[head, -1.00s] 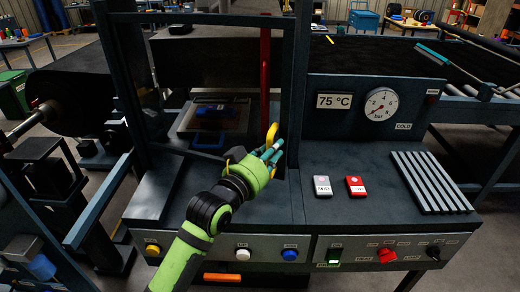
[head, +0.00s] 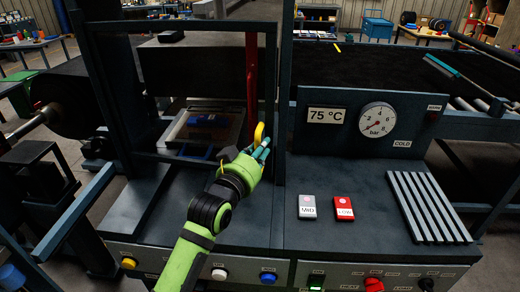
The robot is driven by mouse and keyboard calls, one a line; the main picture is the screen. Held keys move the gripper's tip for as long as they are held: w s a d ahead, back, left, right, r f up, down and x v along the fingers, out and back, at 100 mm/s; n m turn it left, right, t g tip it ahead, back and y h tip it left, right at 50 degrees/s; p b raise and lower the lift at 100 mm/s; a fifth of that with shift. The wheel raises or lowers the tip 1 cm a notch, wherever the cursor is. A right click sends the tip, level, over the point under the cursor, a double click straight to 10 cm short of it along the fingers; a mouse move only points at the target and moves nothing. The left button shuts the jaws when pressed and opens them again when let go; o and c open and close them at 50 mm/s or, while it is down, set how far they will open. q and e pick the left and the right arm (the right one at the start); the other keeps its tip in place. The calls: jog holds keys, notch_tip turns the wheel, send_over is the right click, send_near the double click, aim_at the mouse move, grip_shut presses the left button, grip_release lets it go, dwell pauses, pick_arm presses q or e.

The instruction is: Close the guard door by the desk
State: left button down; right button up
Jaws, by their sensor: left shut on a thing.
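The guard door (head: 180,27) is a dark upright frame left of the control desk (head: 350,245). Its middle can be seen through. A yellow handle (head: 259,134) is at the door's right side. My left gripper (head: 262,150), with teal fingertips, is shut at the handle's lower part, and the fingers partly hide it. The door's right edge stands near the dark post beside the desk. I cannot tell whether a gap is left between them. My right gripper is not in view.
Behind the door frame are a red vertical bar (head: 252,80) and a press bed with a blue item (head: 205,120). On the desk are a grey card (head: 308,207), a red card (head: 343,208), a ribbed rack (head: 432,207) and a pressure gauge (head: 377,120).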

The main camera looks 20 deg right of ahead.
aim_at(267, 105)
pick_arm(q)
jog(key=shift+a+f, duration=0.1)
jog(key=shift+f, duration=0.05)
jog(key=c, duration=1.3)
grip_release()
jog(key=shift+w, duration=0.1)
notch_tip(267, 105, up, 10)
jog(key=shift+r, duration=0.1)
